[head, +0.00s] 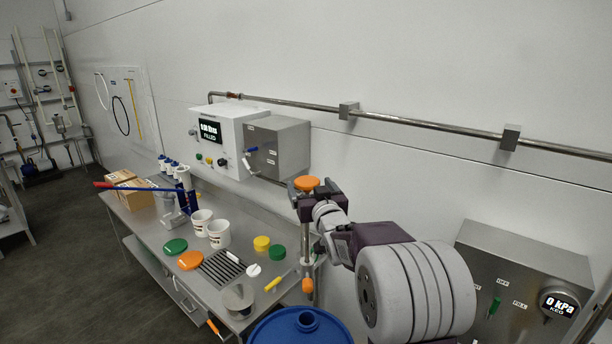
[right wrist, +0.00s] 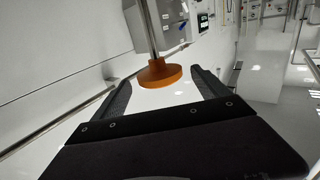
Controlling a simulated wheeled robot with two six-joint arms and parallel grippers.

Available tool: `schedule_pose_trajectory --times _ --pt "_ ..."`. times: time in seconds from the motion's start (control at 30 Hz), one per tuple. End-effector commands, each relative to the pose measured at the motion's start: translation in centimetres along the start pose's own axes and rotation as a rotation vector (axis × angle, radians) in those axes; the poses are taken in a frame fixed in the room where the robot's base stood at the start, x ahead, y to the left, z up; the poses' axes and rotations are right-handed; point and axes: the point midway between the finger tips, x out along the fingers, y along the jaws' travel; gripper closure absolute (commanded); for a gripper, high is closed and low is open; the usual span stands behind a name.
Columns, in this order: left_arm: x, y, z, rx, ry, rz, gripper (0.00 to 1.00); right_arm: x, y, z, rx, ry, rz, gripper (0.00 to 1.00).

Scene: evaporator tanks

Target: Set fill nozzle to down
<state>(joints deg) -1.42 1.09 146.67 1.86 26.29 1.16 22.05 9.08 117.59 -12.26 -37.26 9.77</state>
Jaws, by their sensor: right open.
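The fill nozzle is a vertical metal tube with an orange disc-shaped knob (head: 307,183) on top and an orange tip (head: 308,286) at its lower end, standing near the right end of the bench. My right gripper (head: 316,203) is open beside the upper part of the tube, just below the knob. In the right wrist view the orange knob (right wrist: 160,73) and its metal rod show between the two spread fingers (right wrist: 163,88). I cannot tell whether a finger touches it. My left gripper is not in view.
A blue drum (head: 285,328) stands below the nozzle. A white control box (head: 220,130) and a keg panel (head: 520,280) are on the wall.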

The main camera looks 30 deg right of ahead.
Motion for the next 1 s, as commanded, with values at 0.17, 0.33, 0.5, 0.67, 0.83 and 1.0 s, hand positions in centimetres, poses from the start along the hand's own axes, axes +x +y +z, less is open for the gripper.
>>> schedule_pose_trajectory --times 0.17,0.33,0.5,0.67,0.83,1.0 --pt "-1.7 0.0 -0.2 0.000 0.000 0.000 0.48 2.9 0.0 -0.3 0.000 0.000 -0.001 0.14" --pt "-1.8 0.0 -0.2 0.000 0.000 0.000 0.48 3.8 -0.1 -0.1 0.000 0.002 -0.001 0.14" --pt "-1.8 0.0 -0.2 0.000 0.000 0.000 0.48 3.8 0.0 0.0 0.000 0.001 -0.001 0.14" --pt "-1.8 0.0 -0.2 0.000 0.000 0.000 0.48 3.8 0.0 0.0 0.000 0.001 0.000 0.53" --pt "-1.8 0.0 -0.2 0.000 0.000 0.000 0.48 3.8 0.0 0.0 0.000 0.001 0.000 1.00" --pt "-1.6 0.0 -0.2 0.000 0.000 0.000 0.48 3.8 0.0 0.1 0.000 0.001 0.000 1.00"
